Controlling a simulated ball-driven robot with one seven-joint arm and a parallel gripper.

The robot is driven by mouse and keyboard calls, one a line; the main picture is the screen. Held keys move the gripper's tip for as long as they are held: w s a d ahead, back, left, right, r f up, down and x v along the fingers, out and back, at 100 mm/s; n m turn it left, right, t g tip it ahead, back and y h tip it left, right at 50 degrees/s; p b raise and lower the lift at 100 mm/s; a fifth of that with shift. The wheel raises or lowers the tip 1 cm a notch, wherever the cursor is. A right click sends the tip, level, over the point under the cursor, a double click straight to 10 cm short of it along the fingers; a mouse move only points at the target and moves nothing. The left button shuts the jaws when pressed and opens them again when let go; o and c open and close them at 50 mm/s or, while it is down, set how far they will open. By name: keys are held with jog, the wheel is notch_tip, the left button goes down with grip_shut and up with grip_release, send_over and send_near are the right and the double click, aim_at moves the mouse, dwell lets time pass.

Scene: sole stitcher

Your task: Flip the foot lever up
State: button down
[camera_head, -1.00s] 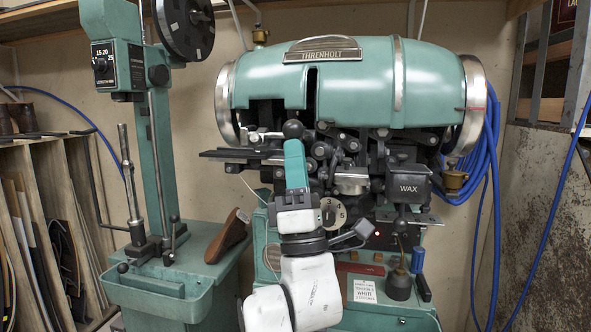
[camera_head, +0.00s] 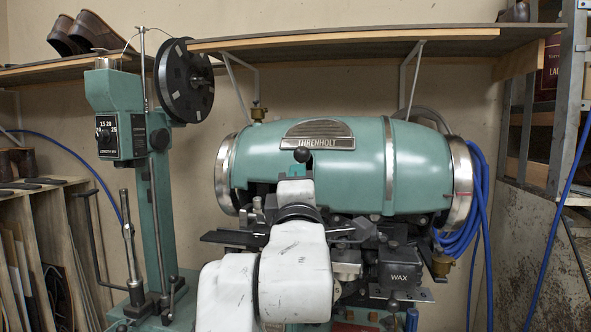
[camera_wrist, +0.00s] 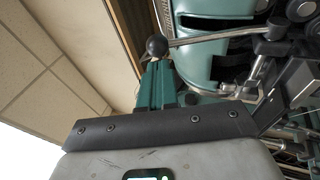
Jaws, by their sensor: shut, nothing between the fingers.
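The lever's black ball knob (camera_head: 302,155) stands in front of the teal machine drum, just below the name plate. In the wrist view the knob (camera_wrist: 157,46) sits on a thin metal rod (camera_wrist: 205,39) that runs right to a pivot block. My gripper's teal fingers (camera_wrist: 156,76) are shut with nothing between them. Their tips lie right at the knob in the wrist view; I cannot tell if they touch it. In the head view my white wrist (camera_head: 296,190) is just below the knob and the fingers are hardly visible.
The teal drum (camera_head: 345,170) lies close behind my wrist. A wax box (camera_head: 400,275) and metal linkages are to the right and below. A teal post with a black reel (camera_head: 184,80) stands left. A shelf (camera_head: 350,38) runs above the drum.

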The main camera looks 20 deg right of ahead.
aim_at(302, 153)
jog(key=r+p, duration=0.1)
jog(key=w+r+g+p, duration=0.1)
jog(key=shift+d+p, duration=0.3)
jog(key=shift+d, duration=0.1)
jog(key=w+d+r+g+p, duration=0.1)
jog(key=p, duration=0.2)
jog(key=shift+w+m+y+p, duration=0.15)
jog(key=shift+m+y+p, duration=0.15)
jog(key=shift+y+p, duration=0.1)
jog(key=shift+r+p, duration=0.1)
jog(key=shift+p, duration=0.2)
jog(key=shift+w+r, duration=0.15)
